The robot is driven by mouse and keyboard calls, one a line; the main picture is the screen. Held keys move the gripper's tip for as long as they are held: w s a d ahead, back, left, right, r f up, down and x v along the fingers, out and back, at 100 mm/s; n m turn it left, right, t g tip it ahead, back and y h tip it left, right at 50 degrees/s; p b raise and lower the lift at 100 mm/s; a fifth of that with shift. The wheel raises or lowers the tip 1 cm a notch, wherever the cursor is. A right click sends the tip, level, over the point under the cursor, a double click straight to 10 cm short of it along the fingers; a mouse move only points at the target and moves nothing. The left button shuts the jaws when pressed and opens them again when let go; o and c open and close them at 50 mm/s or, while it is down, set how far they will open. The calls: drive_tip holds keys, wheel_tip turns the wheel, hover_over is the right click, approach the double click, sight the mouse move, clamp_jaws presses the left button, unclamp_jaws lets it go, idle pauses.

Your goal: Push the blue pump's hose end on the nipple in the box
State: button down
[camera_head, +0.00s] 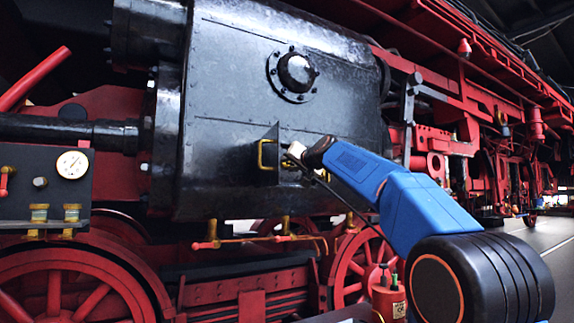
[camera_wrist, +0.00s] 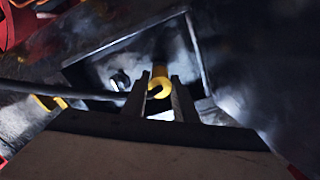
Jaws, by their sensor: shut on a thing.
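My gripper (camera_head: 290,157) is at the open side of the small dark box (camera_head: 271,136) on the black cylinder. In the wrist view its two fingers (camera_wrist: 158,88) reach into the box (camera_wrist: 200,52) and are shut on a yellow hose end (camera_wrist: 160,76). A black hose (camera_wrist: 60,92) runs from the left to the fingers; in the head view a dark hose (camera_head: 338,196) hangs below my wrist. A small dark fitting (camera_wrist: 121,80) shows inside the box, left of the fingers. I cannot tell whether it is the nipple. The blue pump is not clearly visible.
Brass valves with red handles (camera_head: 213,235) line the cylinder's underside. A gauge panel (camera_head: 45,180) stands at the left. A red canister (camera_head: 388,297) stands low beside my arm.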

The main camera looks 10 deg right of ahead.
idle(0.3)
drive_tip(key=c, duration=1.3)
unclamp_jaws()
drive_tip(key=shift+c, duration=0.2)
drive_tip(key=shift+w, duration=0.1)
drive_tip(key=v, duration=1.7)
drive_tip(key=shift+s, duration=0.2)
drive_tip(key=s+d+f+g+h, duration=0.1)
drive_tip(key=s+f+g, duration=0.3)
drive_tip(key=s+f, duration=1)
drive_tip(key=s+d+f+n+g+h, duration=0.1)
drive_tip(key=s+f+g, duration=0.3)
drive_tip(key=s+f, duration=1.1)
drive_tip(key=s+f+n+g+h, duration=0.1)
drive_tip(key=s+f+g+h, duration=0.2)
drive_tip(key=s+f, duration=1.1)
wheel_tip(320, 180, down, 18)
drive_tip(key=shift+s+d+f+g+h, duration=0.1)
drive_tip(key=shift+s+d+g+h, duration=0.25)
drive_tip(key=shift+g, duration=0.35)
drive_tip(key=shift+w, duration=0.15)
